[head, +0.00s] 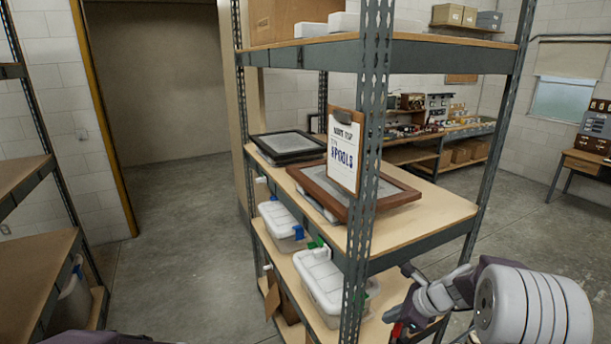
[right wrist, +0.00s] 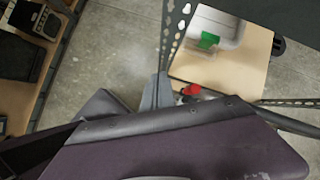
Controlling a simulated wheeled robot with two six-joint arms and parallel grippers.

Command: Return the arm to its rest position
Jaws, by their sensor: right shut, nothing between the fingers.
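My right arm comes in from the lower right of the head view. Its right gripper (head: 397,318) is beside the lower front corner of the metal shelf rack (head: 362,180), shut and empty. In the right wrist view, grey finger parts (right wrist: 157,92) show near the middle, above a large dark purple part of my own body. I cannot tell whether the gripper touches the rack. My left gripper is not in view.
The rack holds framed pictures (head: 352,190), a clipboard sign (head: 345,150) and lidded bins (head: 325,280) with green and blue clips. Another shelf (head: 30,270) stands at left. Open concrete floor (head: 190,220) lies between them, leading to a doorway. A workbench (head: 440,150) stands behind.

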